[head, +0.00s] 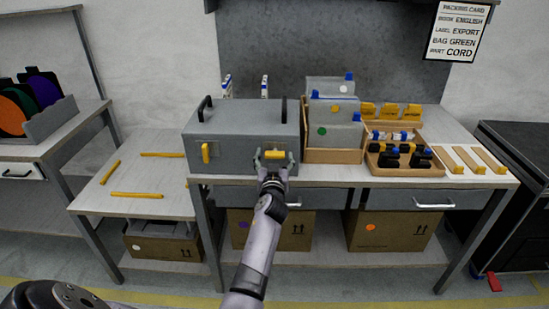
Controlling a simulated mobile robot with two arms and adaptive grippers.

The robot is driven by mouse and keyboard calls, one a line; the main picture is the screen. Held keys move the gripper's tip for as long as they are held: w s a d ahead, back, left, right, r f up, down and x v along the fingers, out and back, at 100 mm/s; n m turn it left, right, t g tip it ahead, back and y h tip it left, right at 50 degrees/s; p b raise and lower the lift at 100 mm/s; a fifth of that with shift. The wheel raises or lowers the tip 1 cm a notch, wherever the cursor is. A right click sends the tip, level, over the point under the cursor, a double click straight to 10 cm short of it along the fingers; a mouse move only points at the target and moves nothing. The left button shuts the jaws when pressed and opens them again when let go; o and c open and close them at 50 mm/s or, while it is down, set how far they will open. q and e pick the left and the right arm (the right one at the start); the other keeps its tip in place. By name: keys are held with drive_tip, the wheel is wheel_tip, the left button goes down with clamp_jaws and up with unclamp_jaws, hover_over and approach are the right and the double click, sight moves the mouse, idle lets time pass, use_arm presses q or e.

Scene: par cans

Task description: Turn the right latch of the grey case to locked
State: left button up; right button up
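The grey case (240,119) stands closed on the workbench, with two black handles on top. Its left latch (206,152) is a yellow bar that stands upright on the front face. Its right latch (274,154) is a yellow bar that lies level. The gripper hides part of the latch's lower surround. My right gripper is not in view.
Right of the case stand a wooden bin (333,155) with pouches and a wooden tray (402,166) with small bottles. Yellow bars lie on the lower side table (160,181). Cardboard boxes (394,231) stand under the bench. A packing card (459,31) hangs at upper right.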

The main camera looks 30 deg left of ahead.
use_arm(q)
drive_tip(key=c, duration=0.8)
drive_tip(key=shift+c, duration=1)
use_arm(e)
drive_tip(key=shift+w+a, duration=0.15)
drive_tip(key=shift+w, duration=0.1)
